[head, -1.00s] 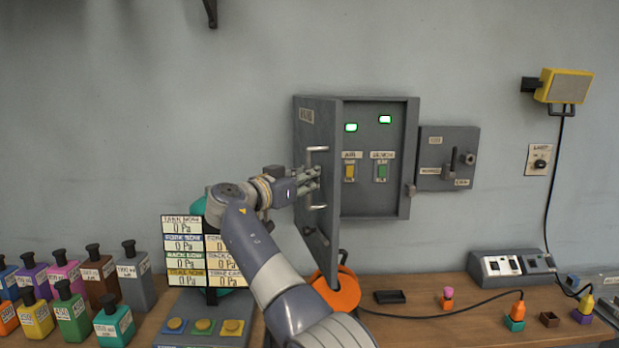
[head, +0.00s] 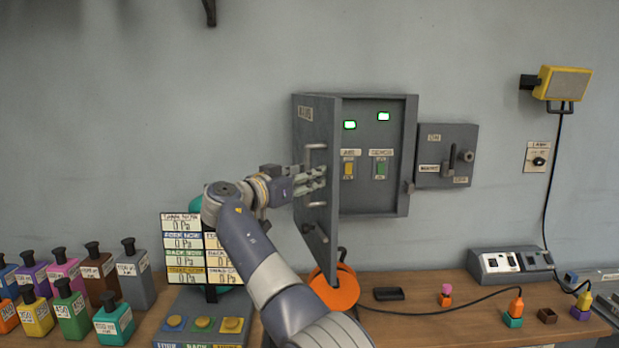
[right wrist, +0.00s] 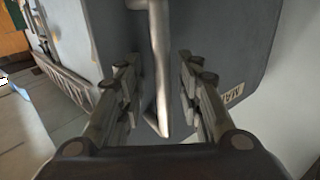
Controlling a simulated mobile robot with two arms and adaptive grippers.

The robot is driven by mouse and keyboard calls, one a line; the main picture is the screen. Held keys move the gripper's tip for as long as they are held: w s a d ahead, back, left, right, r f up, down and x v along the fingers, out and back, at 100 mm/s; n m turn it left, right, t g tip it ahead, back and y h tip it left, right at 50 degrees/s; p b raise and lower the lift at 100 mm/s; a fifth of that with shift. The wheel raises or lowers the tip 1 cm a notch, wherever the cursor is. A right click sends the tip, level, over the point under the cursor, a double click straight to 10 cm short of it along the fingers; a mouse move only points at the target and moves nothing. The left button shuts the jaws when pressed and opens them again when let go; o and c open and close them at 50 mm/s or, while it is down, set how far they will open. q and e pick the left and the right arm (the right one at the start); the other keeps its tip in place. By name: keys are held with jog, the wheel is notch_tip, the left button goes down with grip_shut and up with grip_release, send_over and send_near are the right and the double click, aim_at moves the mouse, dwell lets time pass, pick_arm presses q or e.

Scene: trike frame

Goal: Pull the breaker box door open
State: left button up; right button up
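The grey breaker box (head: 372,205) is on the wall, and its door (head: 312,225) stands swung out to the left, well open. Inside show two green lights, a yellow switch (head: 348,170) and a green switch (head: 381,169). The door's bar handle (head: 317,147) also shows in the right wrist view (right wrist: 160,60). My right gripper (head: 318,180) is at the handle; in the right wrist view its fingers (right wrist: 160,95) are apart, one on each side of the bar, with gaps visible. My left gripper is not in view.
A grey switch box (head: 447,140) is right of the breaker box. Coloured bottles (head: 70,310) and a label board (head: 183,243) with buttons stand left on the wooden bench (head: 420,325). An orange round thing (head: 335,291) lies below the door.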

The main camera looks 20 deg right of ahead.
jog(key=v, duration=0.7)
jog(key=shift+d+f, duration=0.1)
